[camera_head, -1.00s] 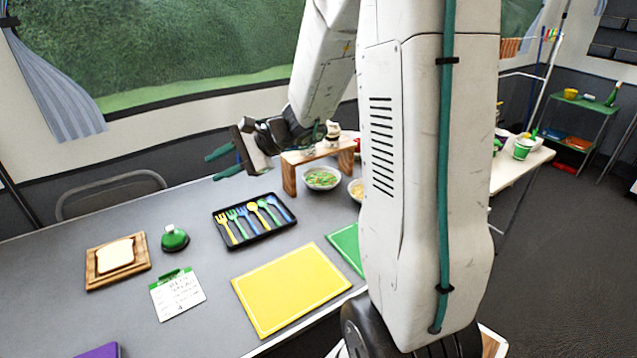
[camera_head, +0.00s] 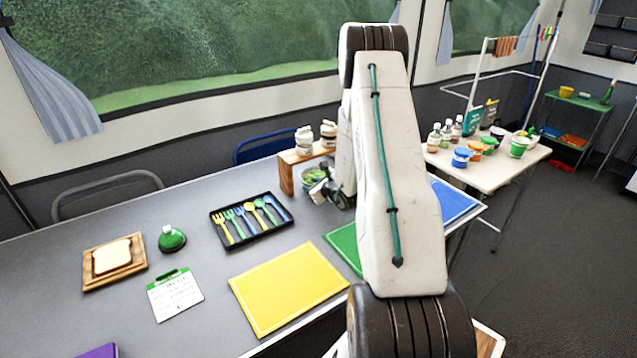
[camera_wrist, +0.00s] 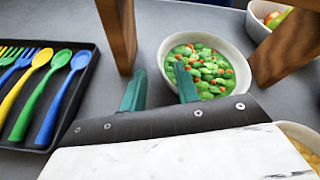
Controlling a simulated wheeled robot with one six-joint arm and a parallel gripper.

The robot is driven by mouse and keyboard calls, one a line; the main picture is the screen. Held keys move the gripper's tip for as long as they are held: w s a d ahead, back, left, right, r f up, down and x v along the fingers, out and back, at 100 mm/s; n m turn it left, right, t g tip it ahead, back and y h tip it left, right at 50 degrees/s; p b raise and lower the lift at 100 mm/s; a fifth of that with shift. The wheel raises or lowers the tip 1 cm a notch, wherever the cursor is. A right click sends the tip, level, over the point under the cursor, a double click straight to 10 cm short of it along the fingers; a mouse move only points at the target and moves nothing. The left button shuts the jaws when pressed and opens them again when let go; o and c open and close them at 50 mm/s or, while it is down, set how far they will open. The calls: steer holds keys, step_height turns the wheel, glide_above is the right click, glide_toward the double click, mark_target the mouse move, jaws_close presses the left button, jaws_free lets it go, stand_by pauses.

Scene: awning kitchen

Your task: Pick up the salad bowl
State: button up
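The salad bowl is a white bowl filled with green and orange pieces; its rim (camera_wrist: 167,47) shows near the middle top of the wrist view. In the head view the bowl (camera_head: 304,176) sits on the grey table by the small wooden stand, partly covered by my arm. My gripper (camera_wrist: 160,88) has two teal fingers spread apart with nothing between them. The right fingertip overlaps the bowl's near left edge in the wrist view, while the left one is beside the bowl. I cannot tell whether the fingertip touches it.
The wooden stand (camera_head: 287,172) holds two jars; its legs flank the bowl in the wrist view. Another bowl (camera_wrist: 262,22) is behind, and a yellow-filled bowl (camera_wrist: 304,130) is at lower right. A black cutlery tray (camera_head: 252,234) lies left. A yellow board (camera_head: 290,285) lies in front.

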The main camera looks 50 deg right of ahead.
steer(key=x, duration=0.4)
steer(key=shift+w+d, duration=0.1)
steer(key=shift+w, duration=0.2)
jaws_close()
